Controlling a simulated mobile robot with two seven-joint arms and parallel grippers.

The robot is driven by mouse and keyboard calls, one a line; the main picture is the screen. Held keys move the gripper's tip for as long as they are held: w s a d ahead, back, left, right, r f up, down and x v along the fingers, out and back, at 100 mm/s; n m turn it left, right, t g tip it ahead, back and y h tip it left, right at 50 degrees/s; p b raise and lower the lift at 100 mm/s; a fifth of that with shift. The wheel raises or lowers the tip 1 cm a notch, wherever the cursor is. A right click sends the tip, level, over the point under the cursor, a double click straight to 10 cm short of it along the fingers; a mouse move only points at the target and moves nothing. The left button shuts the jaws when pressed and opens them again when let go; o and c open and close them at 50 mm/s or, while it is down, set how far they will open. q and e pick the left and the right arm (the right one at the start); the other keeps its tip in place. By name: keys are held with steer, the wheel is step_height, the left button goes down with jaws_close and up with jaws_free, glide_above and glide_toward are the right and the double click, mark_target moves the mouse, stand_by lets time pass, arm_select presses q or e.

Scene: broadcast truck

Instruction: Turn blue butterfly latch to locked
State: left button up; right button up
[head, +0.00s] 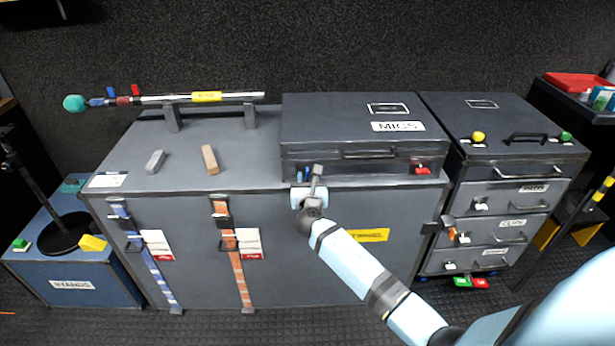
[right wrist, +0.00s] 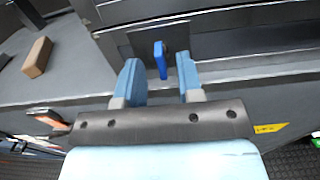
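The blue butterfly latch (right wrist: 160,60) is a small upright blue tab on the front of the dark MICS case (head: 345,128). In the head view the latch (head: 305,172) shows only in part, beside my right gripper. My right gripper (head: 315,180) is at the case's lower left front. In the right wrist view its two blue-grey fingers (right wrist: 162,85) are apart, and the latch stands between and just beyond their tips, with gaps on both sides. The red latch (head: 422,170) is at the case's right front. My left gripper is not in view.
The case sits on a large grey trunk (head: 190,180) with blue and orange straps. A wooden block (head: 210,159) and a grey block (head: 155,161) lie left of the case. A microphone pole (head: 205,97) rests on stands behind them. A drawer cabinet (head: 500,205) stands right.

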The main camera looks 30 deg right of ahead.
mark_target(307, 174)
steer(key=shift+x, duration=1.3)
jaws_close()
